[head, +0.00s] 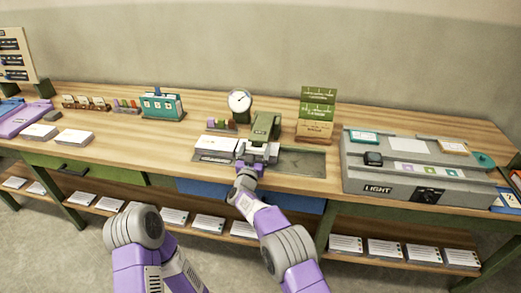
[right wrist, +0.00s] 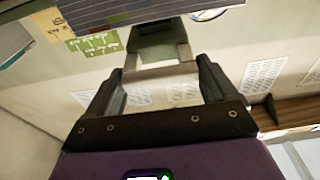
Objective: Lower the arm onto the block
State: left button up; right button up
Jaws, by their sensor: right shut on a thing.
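A dark green arm (head: 264,125) stands on the bench in the middle of the head view, leaning up and back. My right gripper (head: 258,152) is at its near, lower end and is shut on it. In the right wrist view the two fingers of my right gripper (right wrist: 160,85) sit either side of a pale crossbar (right wrist: 155,71) with the green part (right wrist: 158,44) beyond. A white stack of sheets (head: 216,145) lies just left of the gripper. Whether a block lies under the arm is hidden by my gripper. My left gripper is outside the view.
A dark recessed tray (head: 303,162) lies right of the arm, then a large grey light box (head: 415,172). A dial gauge (head: 239,101) stands behind, and green cards on a wooden stand (head: 316,118) behind right. Paper stacks (head: 73,137) lie on the left.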

jog(key=shift+s+f, duration=0.1)
jog(key=shift+f, duration=0.9)
jog(key=o, duration=1.3)
jog(key=shift+r, duration=0.3)
jog(key=s, duration=0.2)
jog(key=s+p, duration=0.1)
jog(key=s, duration=0.3)
jog(key=shift+a+f, duration=0.35)
jog(key=shift+a, duration=0.05)
jog(key=shift+s+f+p, duration=0.2)
jog(key=shift+s+p, duration=0.2)
jog(key=shift+s, duration=0.35)
jog(key=shift+f, duration=0.1)
